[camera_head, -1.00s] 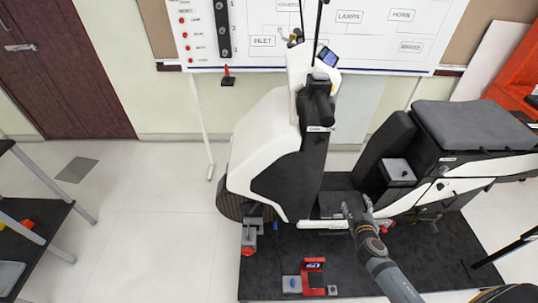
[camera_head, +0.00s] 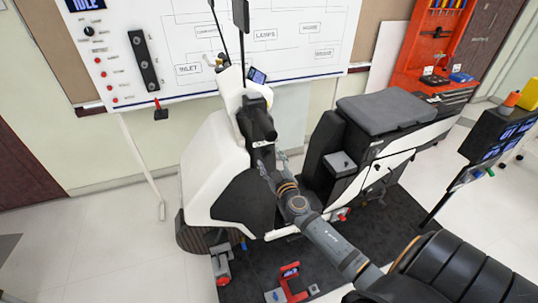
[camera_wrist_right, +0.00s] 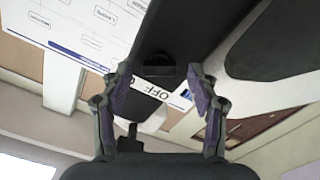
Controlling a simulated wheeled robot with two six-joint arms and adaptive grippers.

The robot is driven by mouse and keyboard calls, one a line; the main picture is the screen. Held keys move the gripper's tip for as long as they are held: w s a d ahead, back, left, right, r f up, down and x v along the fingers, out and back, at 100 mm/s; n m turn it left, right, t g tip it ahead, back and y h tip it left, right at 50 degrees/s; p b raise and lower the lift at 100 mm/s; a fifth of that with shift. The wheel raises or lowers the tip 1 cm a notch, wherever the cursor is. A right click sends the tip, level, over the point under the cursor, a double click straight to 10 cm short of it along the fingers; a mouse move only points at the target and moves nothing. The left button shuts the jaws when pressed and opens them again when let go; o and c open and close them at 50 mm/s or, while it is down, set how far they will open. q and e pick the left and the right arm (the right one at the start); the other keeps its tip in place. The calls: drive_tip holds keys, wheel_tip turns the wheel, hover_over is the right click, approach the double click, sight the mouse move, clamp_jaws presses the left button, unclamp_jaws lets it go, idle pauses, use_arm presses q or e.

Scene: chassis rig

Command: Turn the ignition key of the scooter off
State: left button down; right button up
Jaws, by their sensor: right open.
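The white and black scooter (camera_head: 208,160) stands on a dark mat in the head view. My right gripper (camera_head: 273,162) is in front of the scooter's black steering column, below the handlebar. In the right wrist view my right gripper (camera_wrist_right: 161,88) is open, with its fingers apart and nothing held between them. A small dark block, which looks like the ignition key (camera_wrist_right: 158,69), sits on the black panel just beyond and between the fingertips. A white label (camera_wrist_right: 160,90) beside it reads "OFF". The key is too small to make out in the head view. My left gripper is not in view.
A whiteboard (camera_head: 190,40) with labelled boxes and a switch panel hangs behind the scooter. A red and grey stand (camera_head: 290,283) is on the mat (camera_head: 250,265). An orange tool rack (camera_head: 425,50) and a stand with screens (camera_head: 490,135) are at the right.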

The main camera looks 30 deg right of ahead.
drive_tip(key=shift+w+d, duration=0.2)
drive_tip(key=shift+w, duration=0.45)
drive_tip(key=c, duration=1.2)
drive_tip(key=shift+o, duration=0.2)
drive_tip(key=shift+n, duration=0.3)
drive_tip(key=n+b, duration=0.1)
drive_tip(key=n, duration=0.3)
drive_tip(key=shift+f+n, duration=0.1)
drive_tip(key=shift+n, duration=0.3)
drive_tip(key=n, duration=0.6)
drive_tip(key=shift+n, duration=0.4)
